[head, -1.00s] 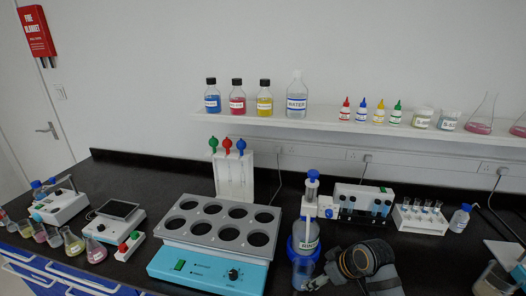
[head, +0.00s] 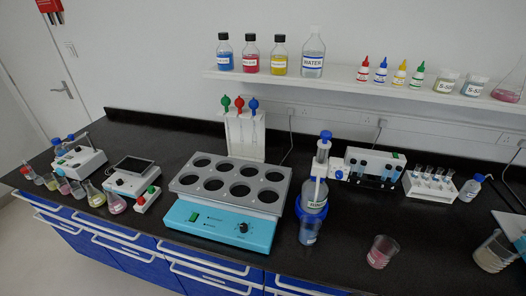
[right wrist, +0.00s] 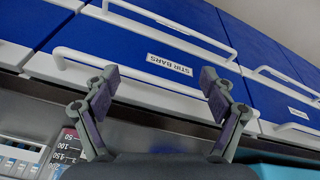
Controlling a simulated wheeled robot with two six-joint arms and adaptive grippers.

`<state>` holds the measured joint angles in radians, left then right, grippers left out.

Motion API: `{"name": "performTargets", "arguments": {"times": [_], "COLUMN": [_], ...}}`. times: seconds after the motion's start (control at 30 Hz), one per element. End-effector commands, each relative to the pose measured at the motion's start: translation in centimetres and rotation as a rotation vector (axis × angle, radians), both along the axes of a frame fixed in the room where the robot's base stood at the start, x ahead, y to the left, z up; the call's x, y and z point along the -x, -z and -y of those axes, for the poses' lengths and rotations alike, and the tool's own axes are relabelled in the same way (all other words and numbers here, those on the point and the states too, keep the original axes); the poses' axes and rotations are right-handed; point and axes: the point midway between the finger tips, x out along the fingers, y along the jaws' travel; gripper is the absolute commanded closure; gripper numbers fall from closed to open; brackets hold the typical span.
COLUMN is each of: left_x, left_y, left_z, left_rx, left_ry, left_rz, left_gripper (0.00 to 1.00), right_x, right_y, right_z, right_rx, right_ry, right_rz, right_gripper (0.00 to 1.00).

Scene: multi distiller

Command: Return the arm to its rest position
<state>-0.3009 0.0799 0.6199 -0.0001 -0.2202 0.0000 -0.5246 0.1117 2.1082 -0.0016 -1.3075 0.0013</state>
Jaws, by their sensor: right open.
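My right gripper (right wrist: 160,92) is open and empty in the right wrist view, its two fingers spread apart. Behind it are blue drawers (right wrist: 150,70) with white handles and a label reading STIR BARS. Neither of my arms shows in the head view now. A beaker with pink liquid (head: 381,252) stands on the black bench (head: 340,262), to the right of the bottle-top dispenser (head: 316,185) with its blue top and a beaker below it. My left gripper is in no current view.
A heating block with round wells (head: 230,190) stands mid-bench. A pipette stand (head: 243,135), a tube rack (head: 431,186) and another beaker (head: 494,252) stand around it. Flasks line the left front edge. A shelf (head: 350,88) holds bottles.

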Motion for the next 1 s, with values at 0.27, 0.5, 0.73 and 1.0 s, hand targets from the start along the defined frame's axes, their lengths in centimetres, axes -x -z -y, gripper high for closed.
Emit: {"name": "performTargets", "arguments": {"times": [0.27,0.5,0.73,1.0], "left_x": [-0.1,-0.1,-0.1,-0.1], "left_y": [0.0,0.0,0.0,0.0], "left_z": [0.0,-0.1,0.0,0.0], "left_rx": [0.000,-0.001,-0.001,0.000], "left_ry": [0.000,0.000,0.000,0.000], "left_rz": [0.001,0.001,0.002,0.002], "left_gripper": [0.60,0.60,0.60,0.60], "right_x": [2.6,12.7,21.0,22.4], "right_y": [12.8,26.7,31.2,31.7], "right_z": [1.3,2.5,2.7,2.7], "right_rx": [-0.003,-0.009,-0.014,-0.015], "right_ry": [0.016,0.035,0.045,0.046], "right_rz": [-0.060,-0.133,-0.168,-0.172], "right_gripper": [0.16,0.16,0.16,0.16]}}
